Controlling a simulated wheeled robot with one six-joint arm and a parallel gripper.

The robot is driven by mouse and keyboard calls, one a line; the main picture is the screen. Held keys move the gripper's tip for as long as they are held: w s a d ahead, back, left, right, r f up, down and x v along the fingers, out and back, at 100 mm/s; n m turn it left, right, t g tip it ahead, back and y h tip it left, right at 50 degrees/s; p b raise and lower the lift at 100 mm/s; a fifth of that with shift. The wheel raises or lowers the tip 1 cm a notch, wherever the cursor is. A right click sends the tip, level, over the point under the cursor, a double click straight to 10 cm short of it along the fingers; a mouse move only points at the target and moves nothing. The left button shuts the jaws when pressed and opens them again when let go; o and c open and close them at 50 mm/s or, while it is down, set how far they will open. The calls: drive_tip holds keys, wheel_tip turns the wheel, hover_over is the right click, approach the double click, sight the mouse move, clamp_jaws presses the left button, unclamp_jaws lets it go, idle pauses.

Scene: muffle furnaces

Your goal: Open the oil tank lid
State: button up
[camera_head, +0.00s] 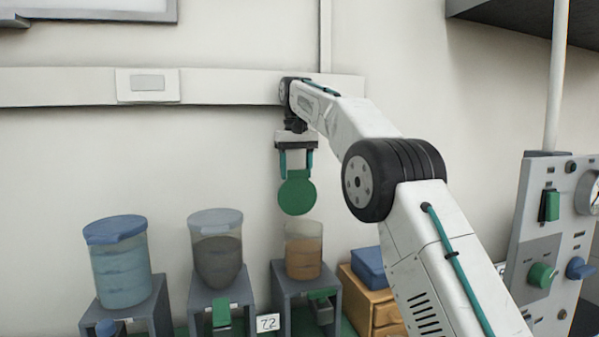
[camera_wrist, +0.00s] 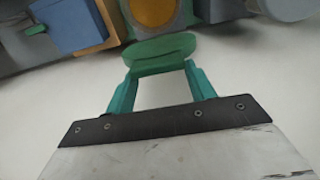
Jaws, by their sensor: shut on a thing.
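My gripper (camera_head: 297,160) is shut on a round green lid (camera_head: 297,194), held above the right-hand tank. In the wrist view the green lid (camera_wrist: 160,53) sits between the teal fingers of my gripper (camera_wrist: 157,75). The lid hangs tilted, its round face toward the head camera, apart from the tank. The oil tank (camera_head: 304,255) with orange-brown contents stands below with its top uncovered. In the wrist view the tank's round opening (camera_wrist: 153,10) shows beyond the lid.
A tank with a blue lid (camera_head: 121,265) and a tank of dark contents (camera_head: 216,250) stand on grey stands to the left. A blue box (camera_head: 368,267) sits on a wooden drawer unit (camera_head: 372,300). A control panel (camera_head: 545,245) is at right. The wall is close behind.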

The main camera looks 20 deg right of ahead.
drive_tip(key=shift+w+f, duration=0.6)
drive_tip(key=shift+f, duration=0.05)
drive_tip(key=shift+c, duration=1)
drive_tip(key=shift+o, duration=1)
drive_tip(key=shift+w+d+f, duration=0.1)
drive_tip(key=shift+w+f, duration=0.05)
drive_tip(key=shift+w, duration=0.1)
drive_tip(key=o, duration=0.6)
drive_tip(key=shift+s+r, duration=0.25)
drive_tip(key=shift+c, duration=0.2)
drive_tip(key=o, duration=0.8)
drive_tip(key=shift+o, duration=0.2)
drive_tip(key=shift+s+r, duration=0.1)
